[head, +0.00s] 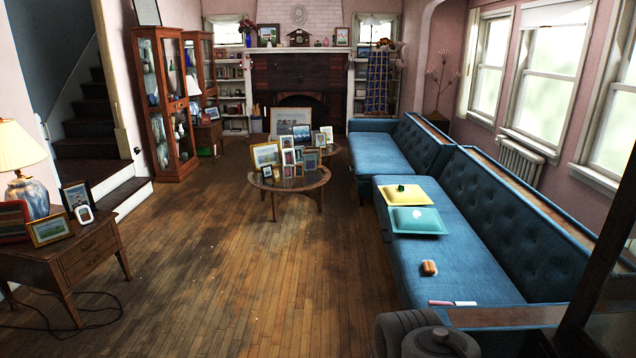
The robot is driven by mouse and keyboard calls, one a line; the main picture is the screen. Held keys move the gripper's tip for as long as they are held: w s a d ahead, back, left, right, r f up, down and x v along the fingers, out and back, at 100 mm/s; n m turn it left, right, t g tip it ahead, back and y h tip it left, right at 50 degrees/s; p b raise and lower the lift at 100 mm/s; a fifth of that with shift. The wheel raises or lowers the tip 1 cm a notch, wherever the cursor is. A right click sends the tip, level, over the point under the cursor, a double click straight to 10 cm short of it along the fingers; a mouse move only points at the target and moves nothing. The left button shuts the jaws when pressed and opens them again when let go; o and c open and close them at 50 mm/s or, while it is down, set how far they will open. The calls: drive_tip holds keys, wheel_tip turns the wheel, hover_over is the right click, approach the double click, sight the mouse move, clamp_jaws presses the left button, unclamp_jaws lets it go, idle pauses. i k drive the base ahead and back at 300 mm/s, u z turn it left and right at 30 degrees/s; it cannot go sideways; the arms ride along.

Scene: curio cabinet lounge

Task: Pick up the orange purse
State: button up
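A small orange-brown object (428,268), which looks like the orange purse, lies on the seat of the near blue sofa (440,255), at the right of the head view. It is small in the picture, so its details are hard to tell. Nothing covers it. Dark grey rounded parts at the bottom edge, right of centre, look like my own arm. My gripper and its fingers do not show.
A pink and white item (452,303) lies nearer. A round table (262,184) with several frames stands mid-room. A side table (80,252) stands left. The wooden floor (230,270) between is clear.

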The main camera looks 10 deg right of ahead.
sight(428, 265)
drive_tip(key=i, duration=4.1)
drive_tip(key=z, duration=0.6)
